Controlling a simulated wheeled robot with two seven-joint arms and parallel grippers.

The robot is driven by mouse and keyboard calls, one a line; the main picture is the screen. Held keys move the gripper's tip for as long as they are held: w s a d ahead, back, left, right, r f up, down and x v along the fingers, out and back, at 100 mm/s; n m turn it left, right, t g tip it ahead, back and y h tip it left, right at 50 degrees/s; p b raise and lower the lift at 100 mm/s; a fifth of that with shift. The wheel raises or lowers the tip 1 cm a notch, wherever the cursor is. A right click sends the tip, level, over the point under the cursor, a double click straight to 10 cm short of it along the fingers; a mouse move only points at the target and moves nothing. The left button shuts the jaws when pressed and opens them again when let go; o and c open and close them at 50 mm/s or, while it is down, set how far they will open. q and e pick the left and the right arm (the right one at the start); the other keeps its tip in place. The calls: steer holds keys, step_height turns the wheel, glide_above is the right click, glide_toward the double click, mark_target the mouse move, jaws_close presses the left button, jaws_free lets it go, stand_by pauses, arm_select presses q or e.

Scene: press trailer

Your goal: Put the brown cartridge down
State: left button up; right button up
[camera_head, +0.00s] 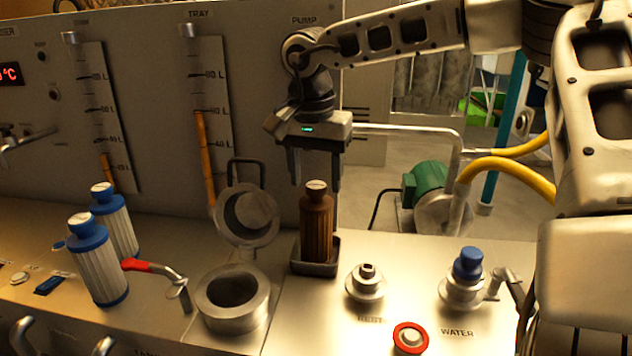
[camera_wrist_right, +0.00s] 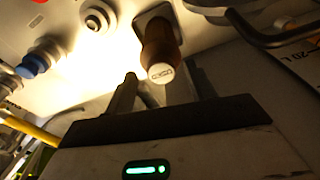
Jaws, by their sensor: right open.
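The brown cartridge (camera_head: 316,225) stands upright in a small dark square tray (camera_head: 318,268) on the steel counter, below the PUMP label. In the right wrist view the cartridge (camera_wrist_right: 160,50) shows its pale cap toward the camera. My right gripper (camera_head: 316,185) points down from above, its fingers open at the cartridge's upper part. In the wrist view the two fingers (camera_wrist_right: 163,88) are apart, with the cartridge's capped end just beyond and between them. I cannot tell whether either finger touches it. My left gripper is not in view.
An open round steel pot (camera_head: 233,300) with its lid raised (camera_head: 246,215) stands left of the tray. Two white cartridges with blue caps (camera_head: 98,260) stand further left. A REST fitting (camera_head: 366,284) and a blue-topped WATER fitting (camera_head: 466,275) are to the right, with a red-ringed button (camera_head: 410,338) in front.

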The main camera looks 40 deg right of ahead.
step_height(320, 180, up, 10)
steer(key=a, duration=0.1)
steer(key=shift+s, duration=0.3)
stand_by(0.4)
